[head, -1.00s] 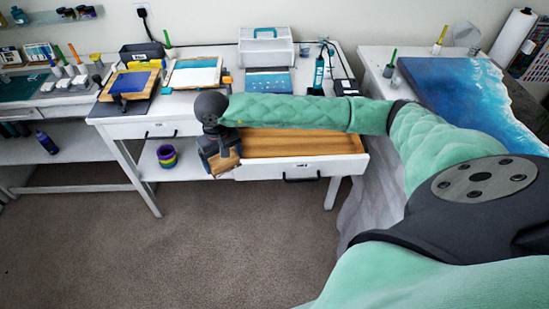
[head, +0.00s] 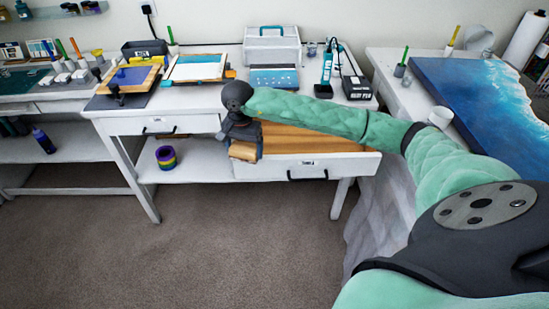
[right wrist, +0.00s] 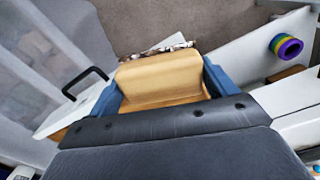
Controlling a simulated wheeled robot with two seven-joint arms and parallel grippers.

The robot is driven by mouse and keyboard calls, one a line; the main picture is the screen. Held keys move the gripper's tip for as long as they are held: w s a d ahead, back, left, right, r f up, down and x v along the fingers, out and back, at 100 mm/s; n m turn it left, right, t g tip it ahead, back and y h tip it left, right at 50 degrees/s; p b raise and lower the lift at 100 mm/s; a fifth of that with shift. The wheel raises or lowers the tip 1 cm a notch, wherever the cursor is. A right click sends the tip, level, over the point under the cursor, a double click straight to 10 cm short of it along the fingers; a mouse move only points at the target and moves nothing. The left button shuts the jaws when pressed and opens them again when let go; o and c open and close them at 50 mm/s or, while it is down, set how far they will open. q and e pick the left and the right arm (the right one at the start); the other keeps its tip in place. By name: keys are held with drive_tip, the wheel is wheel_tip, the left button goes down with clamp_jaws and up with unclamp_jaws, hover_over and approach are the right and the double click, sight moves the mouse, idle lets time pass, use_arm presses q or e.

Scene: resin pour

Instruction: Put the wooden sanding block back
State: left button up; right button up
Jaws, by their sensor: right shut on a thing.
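The wooden sanding block (head: 243,151) is a tan block in my right gripper (head: 241,139), held by the left front corner of an open drawer (head: 305,167). In the right wrist view, the block (right wrist: 160,76) sits between the two blue fingers of the gripper (right wrist: 162,84), which is shut on it. The drawer has a wooden inside, a white front and a black handle. My right forearm covers part of the drawer's inside. I cannot tell whether the block touches the drawer. My left gripper is not in view.
The white desk (head: 215,112) holds a white toolbox (head: 270,43), framed boards and a black box (head: 357,88). A rainbow tape roll (head: 166,157) lies on the lower shelf. A blue resin panel (head: 470,95) is on the right table. The carpet in front is clear.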

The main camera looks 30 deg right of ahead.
drive_tip(key=w+d+m+b, duration=0.2)
drive_tip(key=w+d+m, duration=0.1)
drive_tip(key=d+m, duration=0.4)
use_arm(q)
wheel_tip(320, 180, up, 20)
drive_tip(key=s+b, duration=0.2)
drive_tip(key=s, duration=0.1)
use_arm(e)
drive_tip(key=m+p, duration=0.1)
drive_tip(key=m, duration=0.6)
hover_over(274, 152)
wheel_tip(274, 152, down, 6)
drive_tip(key=shift+r, duration=0.1)
drive_tip(key=shift+s+f+p, duration=0.1)
drive_tip(key=shift+f+p, duration=0.65)
drive_tip(key=shift+f, duration=1.35)
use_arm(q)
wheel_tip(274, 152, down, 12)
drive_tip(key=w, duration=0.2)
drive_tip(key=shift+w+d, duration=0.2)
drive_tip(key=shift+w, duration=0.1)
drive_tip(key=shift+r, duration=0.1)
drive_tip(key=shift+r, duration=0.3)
use_arm(e)
drive_tip(key=shift+f, duration=0.1)
drive_tip(key=o, duration=0.8)
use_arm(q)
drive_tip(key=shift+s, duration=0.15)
